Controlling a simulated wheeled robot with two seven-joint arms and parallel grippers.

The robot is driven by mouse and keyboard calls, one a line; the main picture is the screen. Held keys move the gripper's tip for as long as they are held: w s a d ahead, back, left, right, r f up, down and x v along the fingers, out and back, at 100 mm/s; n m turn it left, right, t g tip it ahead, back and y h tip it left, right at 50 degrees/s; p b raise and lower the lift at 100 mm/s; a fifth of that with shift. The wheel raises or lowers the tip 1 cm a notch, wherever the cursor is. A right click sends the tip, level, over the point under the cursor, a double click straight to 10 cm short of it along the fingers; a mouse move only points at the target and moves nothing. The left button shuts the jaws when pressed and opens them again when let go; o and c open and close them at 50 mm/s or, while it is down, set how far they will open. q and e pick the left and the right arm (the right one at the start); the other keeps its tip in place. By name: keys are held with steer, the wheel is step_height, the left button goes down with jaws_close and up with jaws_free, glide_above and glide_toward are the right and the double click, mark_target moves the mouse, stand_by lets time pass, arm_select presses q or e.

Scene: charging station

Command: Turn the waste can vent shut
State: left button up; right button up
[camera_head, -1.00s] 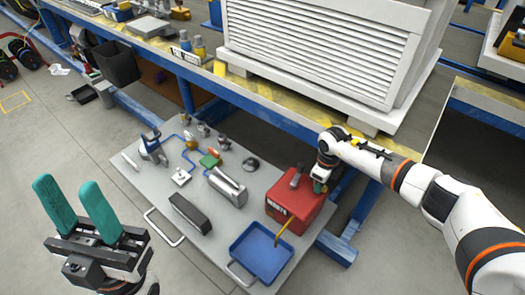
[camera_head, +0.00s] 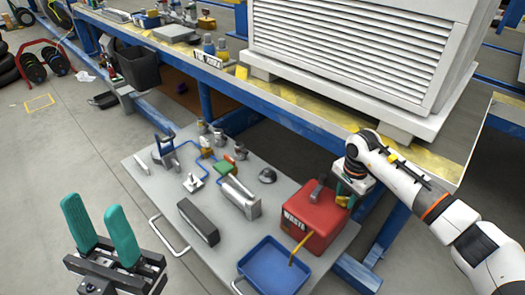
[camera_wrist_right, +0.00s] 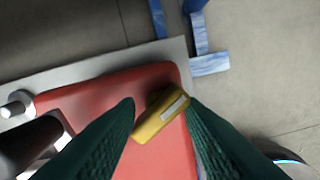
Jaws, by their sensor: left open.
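The red waste can (camera_head: 312,220) stands on the grey board at its right end. It also shows in the right wrist view (camera_wrist_right: 110,90). The yellow vent piece (camera_wrist_right: 160,116), with a pale stripe, sits at the can's edge and lies diagonally between the green fingers of my right gripper (camera_wrist_right: 161,104). The fingers reach both sides of it; whether they press on it I cannot tell. In the head view my right gripper (camera_head: 345,190) is at the can's top right corner and hides the vent. My left gripper (camera_head: 98,222) is open and empty, left of the board.
A blue tray (camera_head: 272,268) sits in front of the can, with a yellow spout above it. A grey cylinder (camera_head: 240,197), a dark block (camera_head: 198,222) and small fittings share the board. The workbench (camera_head: 290,98) with a white louvred box (camera_head: 350,55) rises behind.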

mark_target(345, 198)
steer(key=shift+f+n+b, duration=0.3)
steer(key=shift+n+b, duration=0.5)
steer(key=shift+n, duration=0.3)
step_height(345, 198, up, 13)
steer(key=p, duration=0.7)
steer(key=s+a+m+t+y+p, duration=0.1)
steer(key=s+a+m+y+p, duration=0.2)
steer(key=a+y, duration=0.85)
steer(key=w+a+r+m+t+y+p, duration=0.1)
steer(key=a+r+m+t+y+p, duration=0.3)
steer(key=a+r+m, duration=0.6)
steer(key=shift+w+a+r+m+t+p, duration=0.15)
steer(key=shift+a+r+m+t+p, duration=0.15)
steer(key=shift+a+m+t+p, duration=0.65)
steer(key=shift+a, duration=0.25)
